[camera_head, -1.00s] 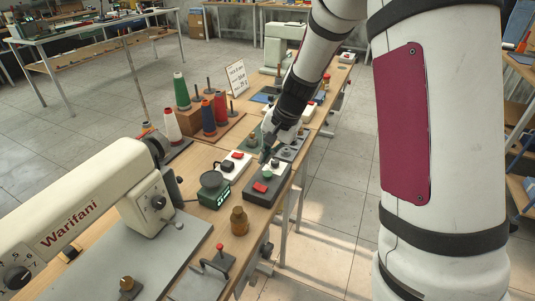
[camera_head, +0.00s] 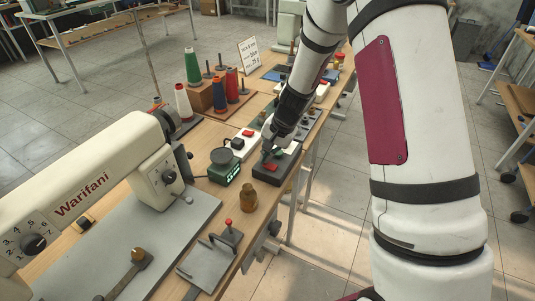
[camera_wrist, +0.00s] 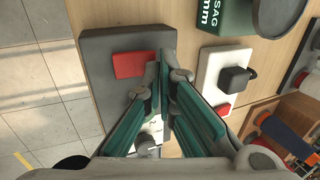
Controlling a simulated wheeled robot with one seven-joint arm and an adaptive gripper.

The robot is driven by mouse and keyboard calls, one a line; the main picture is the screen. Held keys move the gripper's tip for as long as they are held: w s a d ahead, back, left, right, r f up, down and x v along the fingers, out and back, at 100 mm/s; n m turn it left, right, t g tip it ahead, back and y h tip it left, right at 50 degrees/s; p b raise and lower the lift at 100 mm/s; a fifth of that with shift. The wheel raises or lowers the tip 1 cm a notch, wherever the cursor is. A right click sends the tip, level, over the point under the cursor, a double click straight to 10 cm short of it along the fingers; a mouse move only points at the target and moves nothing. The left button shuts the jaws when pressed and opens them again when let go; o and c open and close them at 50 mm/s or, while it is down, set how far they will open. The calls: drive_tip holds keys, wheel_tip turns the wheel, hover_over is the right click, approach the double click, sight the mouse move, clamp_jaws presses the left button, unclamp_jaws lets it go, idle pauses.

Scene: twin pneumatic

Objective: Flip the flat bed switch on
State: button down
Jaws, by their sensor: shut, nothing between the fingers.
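A dark grey switch box with a red rocker stands near the table's front edge, in the head view (camera_head: 284,172) and in the wrist view (camera_wrist: 95,55). The red rocker (camera_wrist: 133,64) looks flat and broad; I cannot tell its on or off side. My gripper (camera_wrist: 166,56) has its teal fingers together and empty, with the tips over the box just right of the rocker in the wrist view. In the head view my gripper (camera_head: 267,154) points down at the box by the rocker. Whether the tips touch is unclear. The fingers hide part of the box.
A white box (camera_wrist: 208,80) with a black knob and a red rocker stands beside the grey box. A green scale (camera_head: 223,170), a brass weight (camera_head: 248,196) and a sewing machine (camera_head: 85,175) are nearby. Thread cones (camera_head: 193,70) stand farther back.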

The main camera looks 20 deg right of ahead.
sight(269, 165)
drive_tip(key=shift+w+a+f+b, duration=0.2)
drive_tip(key=shift+w+f+b, duration=0.1)
drive_tip(key=shift+f+b, duration=0.15)
drive_tip(key=shift+s+d+r, duration=0.1)
drive_tip(key=shift+s, duration=0.05)
drive_tip(key=shift+s+d+r, duration=0.15)
drive_tip(key=shift+s+d, duration=0.25)
drive_tip(key=shift+s, duration=0.05)
wheel_tip(269, 165, up, 14)
drive_tip(key=p, duration=0.3)
idle(0.5)
idle(0.4)
